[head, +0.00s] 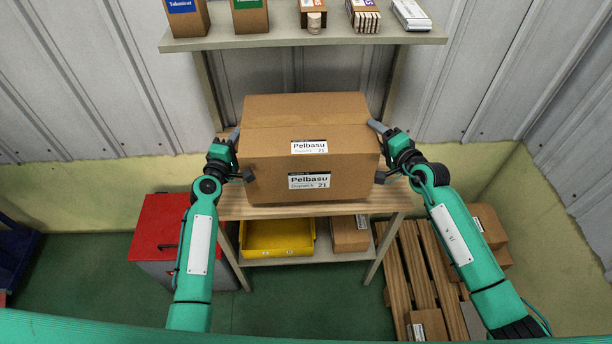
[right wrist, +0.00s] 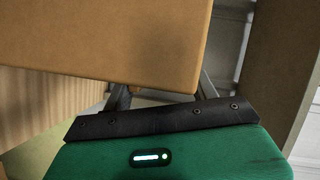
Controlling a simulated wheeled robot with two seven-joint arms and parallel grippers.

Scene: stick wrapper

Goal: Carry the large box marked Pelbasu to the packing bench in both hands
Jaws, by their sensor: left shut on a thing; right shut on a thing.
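The large brown box (head: 270,165) marked Pelbasu is in the middle of the head view. It is over the wooden shelf top (head: 372,203); I cannot tell whether it rests on it or is just above. My left gripper (head: 240,157) is shut on the box's left side. My right gripper (head: 383,155) is shut on its right side. In the right wrist view the box (right wrist: 110,40) fills the upper left, close against the right gripper's fingers (right wrist: 160,98). No packing bench can be made out for certain.
An upper shelf (head: 300,38) with small boxes stands above and behind. Below are a yellow bin (head: 278,238) and a carton (head: 350,233). A red cabinet (head: 160,225) stands left. A wooden pallet (head: 405,270) with cartons (head: 487,225) is at right. Green floor shows in front.

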